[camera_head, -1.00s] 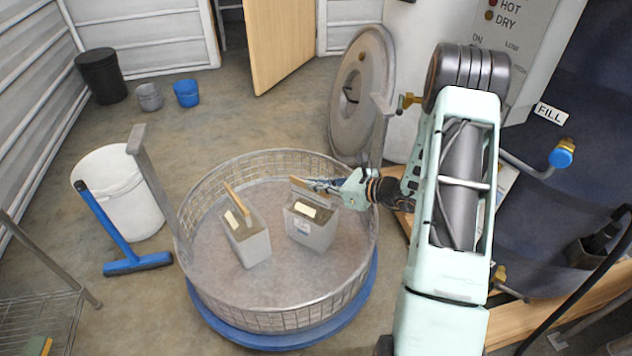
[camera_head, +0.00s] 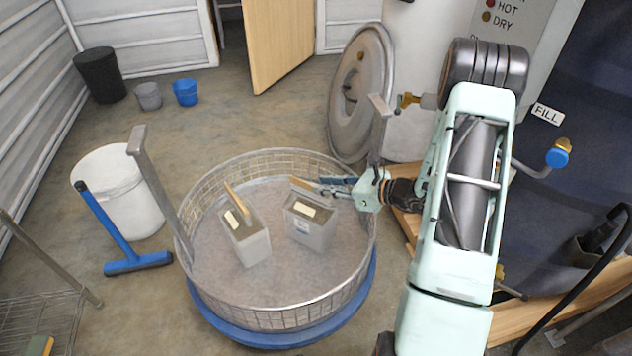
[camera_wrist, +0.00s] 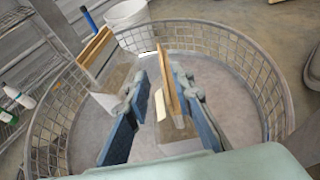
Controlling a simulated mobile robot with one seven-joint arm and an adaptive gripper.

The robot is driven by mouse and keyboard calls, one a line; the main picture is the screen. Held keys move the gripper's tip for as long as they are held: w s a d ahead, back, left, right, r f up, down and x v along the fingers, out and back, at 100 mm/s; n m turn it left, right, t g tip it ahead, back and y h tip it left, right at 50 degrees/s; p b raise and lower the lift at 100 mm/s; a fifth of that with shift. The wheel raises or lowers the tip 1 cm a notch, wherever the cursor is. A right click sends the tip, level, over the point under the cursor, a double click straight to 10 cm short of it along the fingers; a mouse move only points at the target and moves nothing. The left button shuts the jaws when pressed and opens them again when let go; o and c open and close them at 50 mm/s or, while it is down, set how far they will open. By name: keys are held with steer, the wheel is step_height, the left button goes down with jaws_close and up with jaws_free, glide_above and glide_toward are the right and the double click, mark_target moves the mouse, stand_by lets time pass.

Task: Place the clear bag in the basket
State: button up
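The round wire-mesh basket (camera_head: 275,318) holds two clear-grey bags with tan top strips and pale labels. The right bag (camera_head: 314,230) stands upright on the basket floor, right of centre. The left bag (camera_head: 250,242) stands beside it, apart from it. My gripper (camera_head: 325,187) reaches in from the right over the rim, at the top of the right bag. In the wrist view its blue fingers (camera_wrist: 158,80) are apart, with the right bag's strip (camera_wrist: 170,85) seen between them. I cannot tell whether a finger touches it. The left bag (camera_wrist: 107,80) also shows there.
The basket has upright metal posts (camera_head: 158,190) at its sides and sits on a blue base (camera_head: 280,338). A round metal lid (camera_head: 362,100) stands behind it. A white bucket (camera_head: 128,205) and blue squeegee (camera_head: 120,240) are at left. The basket's front floor is clear.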

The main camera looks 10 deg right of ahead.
steer(key=p+v, duration=0.1)
steer(key=v, duration=0.7)
steer(key=shift+p, duration=0.3)
steer(key=shift+s+d+r, duration=0.1)
steer(key=shift+s+r, duration=0.05)
